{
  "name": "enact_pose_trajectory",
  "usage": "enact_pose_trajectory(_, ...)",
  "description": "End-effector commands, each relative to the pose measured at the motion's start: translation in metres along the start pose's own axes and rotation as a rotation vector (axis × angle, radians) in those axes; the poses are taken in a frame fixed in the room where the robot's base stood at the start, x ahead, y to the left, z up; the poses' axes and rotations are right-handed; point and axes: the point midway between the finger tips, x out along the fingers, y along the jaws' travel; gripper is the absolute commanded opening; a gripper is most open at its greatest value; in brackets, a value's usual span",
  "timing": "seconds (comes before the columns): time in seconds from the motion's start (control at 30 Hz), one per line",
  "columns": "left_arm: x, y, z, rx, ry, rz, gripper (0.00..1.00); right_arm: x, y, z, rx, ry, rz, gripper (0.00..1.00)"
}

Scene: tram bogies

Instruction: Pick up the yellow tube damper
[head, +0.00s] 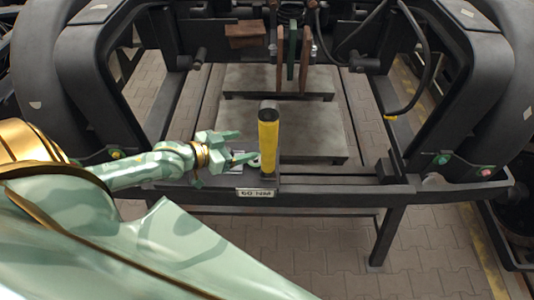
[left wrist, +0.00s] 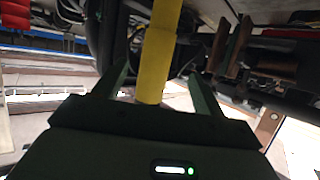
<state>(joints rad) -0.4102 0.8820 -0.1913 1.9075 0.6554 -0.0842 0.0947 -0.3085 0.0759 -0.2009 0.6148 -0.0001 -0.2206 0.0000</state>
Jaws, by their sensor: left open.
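The yellow tube damper (head: 268,142) stands upright on the dark front beam of the frame in the head view, with a black band around its upper part. In the left wrist view the yellow tube (left wrist: 157,50) runs down between the two fingers. My left gripper (head: 250,157) is open, at the left side of the damper's lower half. In the left wrist view my left gripper (left wrist: 160,78) has a finger on each side of the tube, with gaps visible. Whether either finger touches the tube I cannot tell. My right gripper is not in view.
A small label plate (head: 255,192) is on the front beam (head: 330,196) below the damper. Grey plates (head: 310,132) lie behind it. Brown and green upright pieces (head: 291,58) stand farther back. Large dark curved frames rise left and right. Paved floor (head: 310,250) is open in front.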

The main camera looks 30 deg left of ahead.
Motion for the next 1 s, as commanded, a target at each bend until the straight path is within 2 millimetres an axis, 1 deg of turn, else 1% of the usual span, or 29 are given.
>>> enact_pose_trajectory(0.03, 0.013, -0.001, 0.001, 0.001, 0.003, -0.002, 0.70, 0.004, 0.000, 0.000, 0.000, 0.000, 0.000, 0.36)
enact_pose_trajectory(0.13, 0.032, -0.001, 0.001, 0.001, 0.002, -0.002, 0.70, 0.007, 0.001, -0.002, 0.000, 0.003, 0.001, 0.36)
enact_pose_trajectory(0.2, 0.041, -0.001, 0.001, 0.000, 0.001, -0.002, 0.70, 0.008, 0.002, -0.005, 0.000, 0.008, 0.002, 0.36)
enact_pose_trajectory(0.37, 0.051, 0.000, 0.001, 0.001, -0.001, -0.002, 0.70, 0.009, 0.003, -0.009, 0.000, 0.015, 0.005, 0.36)
enact_pose_trajectory(0.63, 0.092, 0.003, 0.003, 0.002, 0.001, -0.002, 0.70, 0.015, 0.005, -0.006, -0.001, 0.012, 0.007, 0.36)
enact_pose_trajectory(0.73, 0.100, 0.003, 0.003, 0.002, -0.001, -0.001, 0.70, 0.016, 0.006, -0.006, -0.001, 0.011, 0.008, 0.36)
enact_pose_trajectory(0.93, 0.100, 0.003, 0.003, 0.003, -0.002, -0.001, 0.70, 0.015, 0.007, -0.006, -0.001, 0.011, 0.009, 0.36)
enact_pose_trajectory(0.97, 0.100, 0.003, 0.003, 0.003, -0.002, -0.001, 0.68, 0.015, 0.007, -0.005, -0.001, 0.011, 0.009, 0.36)
enact_pose_trajectory(1.0, 0.100, 0.003, 0.002, 0.003, -0.002, -0.001, 0.56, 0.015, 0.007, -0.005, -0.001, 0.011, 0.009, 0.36)
